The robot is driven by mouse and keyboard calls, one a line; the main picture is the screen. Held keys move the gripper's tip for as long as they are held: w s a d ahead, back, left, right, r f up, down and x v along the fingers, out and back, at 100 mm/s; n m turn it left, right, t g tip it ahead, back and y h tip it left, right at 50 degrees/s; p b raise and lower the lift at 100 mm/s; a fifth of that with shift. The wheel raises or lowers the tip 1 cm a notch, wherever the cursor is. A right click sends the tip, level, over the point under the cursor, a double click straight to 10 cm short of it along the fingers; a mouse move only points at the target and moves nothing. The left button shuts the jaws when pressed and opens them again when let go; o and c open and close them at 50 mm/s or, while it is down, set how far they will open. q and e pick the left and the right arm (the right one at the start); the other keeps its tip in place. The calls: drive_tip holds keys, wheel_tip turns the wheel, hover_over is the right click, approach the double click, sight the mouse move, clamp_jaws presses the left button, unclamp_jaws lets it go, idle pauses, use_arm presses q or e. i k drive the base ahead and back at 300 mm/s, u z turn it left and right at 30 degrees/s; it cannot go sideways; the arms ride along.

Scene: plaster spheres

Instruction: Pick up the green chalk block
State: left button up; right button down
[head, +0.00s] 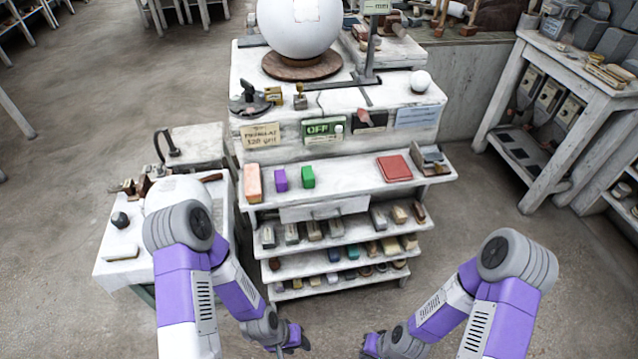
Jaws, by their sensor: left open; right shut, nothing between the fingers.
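The green chalk block (308,176) stands upright on the top white shelf of the workbench, in the middle of the head view. A purple block (280,180) stands just to its left. My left gripper (305,346) is low in front of the bench, well below and apart from the green block, and is open and empty. My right gripper (366,350) is at the bottom of the view, also low and apart from the block, shut with nothing in it. Its fingertips are small and partly cut off by the picture's lower edge.
A peach block (253,183) stands left of the purple one. A red block (394,168) lies further right on the same shelf. Lower shelves (330,261) hold several small blocks. A large white sphere (300,27) sits above. A side table (125,268) stands left. Open floor lies right.

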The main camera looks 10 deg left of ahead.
sight(308, 175)
drive_tip(key=z, duration=1.1)
drive_tip(key=i, duration=0.85)
drive_tip(key=u, duration=0.55)
